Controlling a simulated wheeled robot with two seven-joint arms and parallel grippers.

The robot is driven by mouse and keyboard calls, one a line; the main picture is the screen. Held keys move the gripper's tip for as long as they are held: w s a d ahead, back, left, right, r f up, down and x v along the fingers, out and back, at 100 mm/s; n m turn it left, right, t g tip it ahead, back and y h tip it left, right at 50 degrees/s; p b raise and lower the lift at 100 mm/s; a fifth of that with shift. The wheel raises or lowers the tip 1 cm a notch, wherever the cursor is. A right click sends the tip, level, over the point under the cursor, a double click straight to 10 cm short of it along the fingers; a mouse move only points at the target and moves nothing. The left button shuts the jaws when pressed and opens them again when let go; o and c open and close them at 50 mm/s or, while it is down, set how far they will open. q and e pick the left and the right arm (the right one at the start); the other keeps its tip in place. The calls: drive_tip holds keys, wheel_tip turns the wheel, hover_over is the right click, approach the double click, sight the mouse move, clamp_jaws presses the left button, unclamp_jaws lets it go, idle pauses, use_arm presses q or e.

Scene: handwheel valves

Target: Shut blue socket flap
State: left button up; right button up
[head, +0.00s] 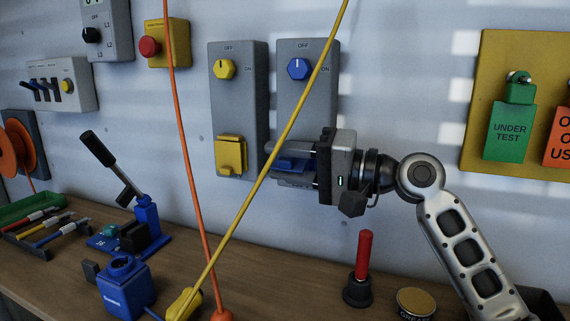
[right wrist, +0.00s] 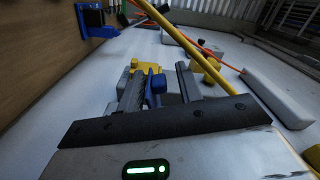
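The blue socket flap (head: 292,164) is on the lower part of the right grey switch box (head: 306,95), below its blue knob (head: 298,69). My right gripper (head: 290,163) is at the flap, coming from the right, and partly hides it. In the right wrist view, the blue flap (right wrist: 156,84) shows between the two spread fingers of my right gripper (right wrist: 160,88), nearer the left finger. A gap shows at the right finger. Whether the left finger touches the flap I cannot tell. The flap seems to stick out from the box. My left gripper is out of view.
A yellow cable (head: 262,170) and an orange cable (head: 181,120) hang in front of the panel; the yellow one crosses close to my right gripper. A yellow flap (head: 230,153) is on the left box. A red-handled tool (head: 364,255) stands on the bench below.

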drive_tip(key=shift+f, duration=0.1)
drive_tip(key=shift+s+d, duration=0.1)
drive_tip(key=shift+d, duration=0.1)
drive_tip(key=b+v, duration=0.1)
drive_tip(key=v, duration=0.6)
